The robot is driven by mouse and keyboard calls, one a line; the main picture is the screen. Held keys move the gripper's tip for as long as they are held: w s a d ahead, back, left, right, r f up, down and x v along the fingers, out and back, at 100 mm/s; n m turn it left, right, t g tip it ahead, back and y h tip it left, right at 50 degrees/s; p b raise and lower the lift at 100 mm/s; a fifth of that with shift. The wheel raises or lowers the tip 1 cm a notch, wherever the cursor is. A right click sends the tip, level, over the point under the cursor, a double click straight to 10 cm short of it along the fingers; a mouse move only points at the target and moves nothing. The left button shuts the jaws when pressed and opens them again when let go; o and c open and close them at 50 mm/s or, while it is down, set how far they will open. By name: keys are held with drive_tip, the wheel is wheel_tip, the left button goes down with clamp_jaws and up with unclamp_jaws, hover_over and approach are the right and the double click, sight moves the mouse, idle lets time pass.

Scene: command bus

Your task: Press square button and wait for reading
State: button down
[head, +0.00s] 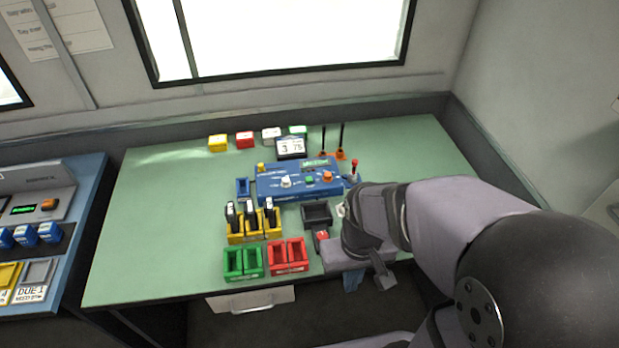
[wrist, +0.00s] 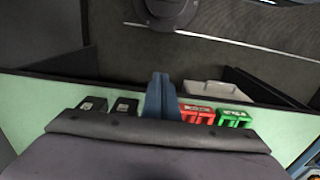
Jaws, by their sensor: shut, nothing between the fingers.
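A blue instrument box (head: 270,188) stands mid-table in the head view. On its top are a white knob (head: 286,181), a small green button (head: 309,180) that looks roughly square, an orange button (head: 327,176) and a small green display (head: 315,163). The display's text is too small to read. My gripper's blue fingers (head: 352,282) are at the table's front edge, apart from the box, to its front right. The fingers also show in the wrist view (wrist: 159,95), shut and empty. The box is not in the wrist view.
Green bins (head: 243,263), red bins (head: 288,256) and a yellow rack (head: 250,229) of dark-topped items stand in front of the box. A dark tray (head: 317,214) is near my arm. A display reading 3 and 75 (head: 290,147) stands behind. The table's left is clear.

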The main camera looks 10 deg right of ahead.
drive_tip(key=shift+r, duration=0.15)
drive_tip(key=w+f+m+y+p, duration=0.1)
drive_tip(key=w+m+p, duration=0.2)
drive_tip(key=w, duration=0.3)
drive_tip(key=w+a+f+m+y+p, duration=0.1)
drive_tip(key=w+m+y+p, duration=0.1)
drive_tip(key=w, duration=0.4)
drive_tip(key=w+f+m+y+p, duration=0.1)
drive_tip(key=w+m+y+p, duration=0.1)
drive_tip(key=w+m+p, duration=0.2)
drive_tip(key=shift+w+a+f+m+t+p, duration=0.1)
drive_tip(key=shift+w+a+m+t+p, duration=0.1)
drive_tip(key=shift+w+m, duration=0.4)
drive_tip(key=shift+w+a+m+t+p, duration=0.1)
drive_tip(key=shift+w+m+t+p, duration=0.15)
drive_tip(key=shift+w, duration=0.5)
drive_tip(key=w+r+m+t, duration=0.3)
drive_tip(key=w+r+m, duration=0.1)
drive_tip(key=w, duration=0.4)
drive_tip(key=w+r+m+t+y, duration=0.1)
drive_tip(key=w+r+m+t, duration=0.2)
drive_tip(key=w, duration=0.6)
drive_tip(key=shift+d+r+m, duration=0.15)
drive_tip(key=shift+r+m, duration=0.4)
drive_tip(key=shift+r, duration=0.3)
